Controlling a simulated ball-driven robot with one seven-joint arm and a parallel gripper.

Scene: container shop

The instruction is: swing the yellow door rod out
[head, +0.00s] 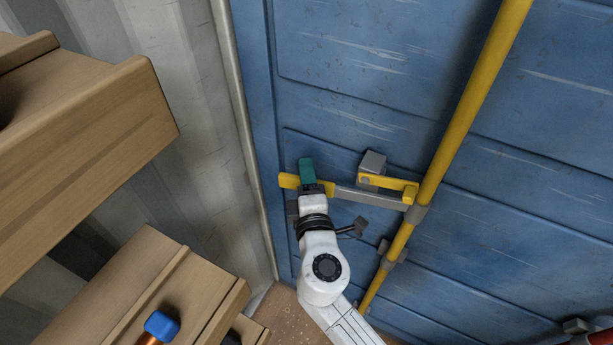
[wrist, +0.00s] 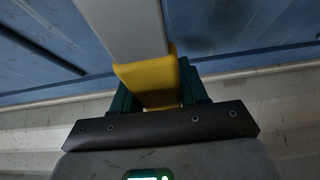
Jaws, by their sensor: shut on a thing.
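The yellow door rod (head: 455,130) runs slantwise down the blue door (head: 360,80) in the head view. A grey handle bar (head: 368,197) reaches left from the rod and ends in a yellow grip (head: 289,181). A yellow catch (head: 387,184) on a grey block sits beside the bar, close to the rod. My gripper (head: 308,178) is at the yellow grip. In the wrist view, the green fingers of my gripper (wrist: 158,90) stand on both sides of the yellow grip (wrist: 148,78), shut on it. The grey bar (wrist: 125,28) runs up from there.
Wooden boxes or shelves (head: 90,130) stand on the left, close to my arm. A blue-capped item (head: 162,325) is at the lower left. A pale corrugated wall (head: 165,90) borders the door. A red object (head: 601,338) shows at the lower right.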

